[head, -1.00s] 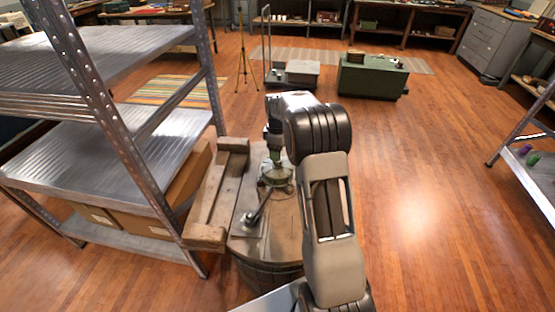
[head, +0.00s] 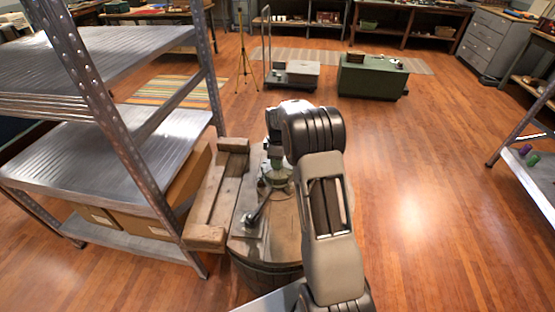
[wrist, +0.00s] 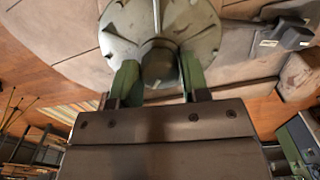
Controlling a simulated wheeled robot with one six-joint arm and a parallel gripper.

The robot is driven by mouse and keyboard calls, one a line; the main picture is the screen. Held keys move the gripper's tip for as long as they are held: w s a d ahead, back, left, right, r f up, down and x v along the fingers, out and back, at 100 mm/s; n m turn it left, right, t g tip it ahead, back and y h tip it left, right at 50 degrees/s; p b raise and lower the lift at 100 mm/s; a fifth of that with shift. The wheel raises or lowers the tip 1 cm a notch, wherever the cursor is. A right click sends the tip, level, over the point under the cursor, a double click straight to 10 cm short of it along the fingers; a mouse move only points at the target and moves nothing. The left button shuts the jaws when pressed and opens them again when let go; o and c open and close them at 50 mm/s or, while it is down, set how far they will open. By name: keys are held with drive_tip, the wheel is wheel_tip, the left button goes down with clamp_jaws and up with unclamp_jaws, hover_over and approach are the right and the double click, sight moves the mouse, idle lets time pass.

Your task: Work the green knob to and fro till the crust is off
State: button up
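My gripper (wrist: 159,80) points down over the fitting, with one green-tinted finger on each side of the knob. Both fingers appear to touch its sides. In the head view the fitting (head: 275,178) shows below my wrist, and my arm hides part of the barrel top. Crust cannot be made out clearly in either view.
A wooden frame (head: 218,195) leans close against the barrel's left side. A metal shelf unit (head: 110,150) stands left of it. A lever on a plate (head: 248,222) lies on the barrel's front. Open wooden floor (head: 430,190) lies to the right.

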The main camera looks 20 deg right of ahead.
drive_tip(key=c, duration=0.5)
drive_tip(key=shift+m, duration=0.3)
drive_tip(key=m, duration=0.4)
drive_tip(key=shift+m, duration=0.4)
drive_tip(key=m, duration=0.4)
drive_tip(key=shift+m, duration=0.4)
drive_tip(key=o, duration=0.9)
